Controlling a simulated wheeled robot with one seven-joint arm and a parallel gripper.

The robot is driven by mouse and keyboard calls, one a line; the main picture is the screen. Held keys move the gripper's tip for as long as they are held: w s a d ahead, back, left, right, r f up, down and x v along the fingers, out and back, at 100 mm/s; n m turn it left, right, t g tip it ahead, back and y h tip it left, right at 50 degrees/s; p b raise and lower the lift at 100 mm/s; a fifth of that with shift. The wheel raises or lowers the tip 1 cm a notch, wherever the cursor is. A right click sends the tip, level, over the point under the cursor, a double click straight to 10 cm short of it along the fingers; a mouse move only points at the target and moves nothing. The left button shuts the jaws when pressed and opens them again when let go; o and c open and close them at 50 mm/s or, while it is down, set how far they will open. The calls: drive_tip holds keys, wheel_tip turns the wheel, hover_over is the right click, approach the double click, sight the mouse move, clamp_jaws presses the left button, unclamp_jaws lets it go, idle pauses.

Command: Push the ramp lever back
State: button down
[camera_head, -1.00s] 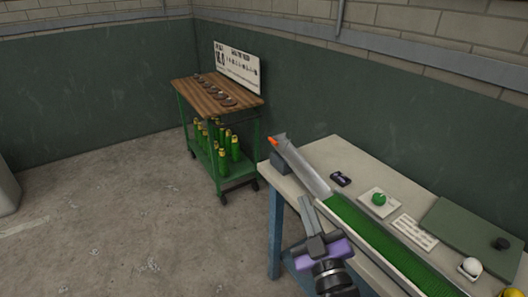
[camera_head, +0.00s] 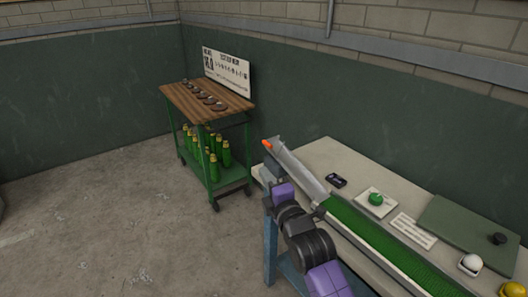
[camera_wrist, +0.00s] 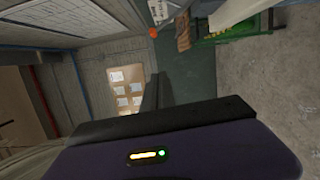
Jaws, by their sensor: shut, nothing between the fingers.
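The ramp (camera_head: 300,172) is a grey sloping chute at the table's left end, leading down to a green turf strip (camera_head: 375,238). An orange tip (camera_head: 267,143), which looks like the lever's end, sticks out at the chute's top. It also shows as a small orange knob in the wrist view (camera_wrist: 153,32), beyond the fingers. My gripper (camera_wrist: 152,110) has a purple body and dark fingers, and it is shut and empty. In the head view it is just below and in front of the chute's top end. Its fingertips are largely hidden there, so I cannot tell whether they touch anything.
The table (camera_head: 330,155) holds a small dark device (camera_head: 336,181), a green ball (camera_head: 376,198) on a card, a white ball (camera_head: 471,262) and a green mat (camera_head: 465,225). A green cart (camera_head: 232,172) with bottles stands behind left. The floor at left is clear.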

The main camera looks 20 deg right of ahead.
drive_tip(key=shift+w, duration=0.1)
drive_tip(key=w+d+p, duration=0.1)
drive_tip(key=w+d, duration=0.2)
drive_tip(key=w, duration=0.8)
drive_tip(key=shift+r, duration=0.2)
idle(0.3)
drive_tip(key=shift+d, duration=0.1)
